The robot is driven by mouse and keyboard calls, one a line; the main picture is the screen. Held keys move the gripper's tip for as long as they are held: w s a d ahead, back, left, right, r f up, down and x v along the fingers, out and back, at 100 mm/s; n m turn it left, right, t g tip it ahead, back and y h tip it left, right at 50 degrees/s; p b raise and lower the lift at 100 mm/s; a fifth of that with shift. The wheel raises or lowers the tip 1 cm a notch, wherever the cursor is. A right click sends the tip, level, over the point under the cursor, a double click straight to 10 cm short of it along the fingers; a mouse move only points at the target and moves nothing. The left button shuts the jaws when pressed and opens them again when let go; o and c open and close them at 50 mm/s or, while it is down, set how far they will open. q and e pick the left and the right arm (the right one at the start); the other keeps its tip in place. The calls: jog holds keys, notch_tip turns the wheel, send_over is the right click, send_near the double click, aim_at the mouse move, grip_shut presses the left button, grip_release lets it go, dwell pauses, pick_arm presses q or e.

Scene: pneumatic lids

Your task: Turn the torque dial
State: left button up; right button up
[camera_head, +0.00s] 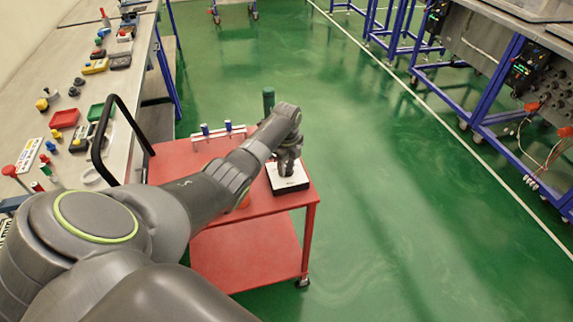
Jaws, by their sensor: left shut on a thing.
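A small white box with a dark base (291,185) sits on the right part of the red cart's top. My left gripper (288,170) points down onto the top of this box. It is shut on the torque dial there, though the gripper covers the dial and its markings cannot be read. My right gripper is not in view.
The red cart (245,262) has a lower shelf and a black handle (104,135).

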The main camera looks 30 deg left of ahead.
aim_at(287, 167)
pick_arm(q)
jog(key=shift+w+r, duration=0.1)
dwell(0.3)
jog(key=o, duration=1)
notch_tip(287, 167, up, 17)
jog(key=shift+r, duration=0.2)
jog(key=shift+f, duration=0.15)
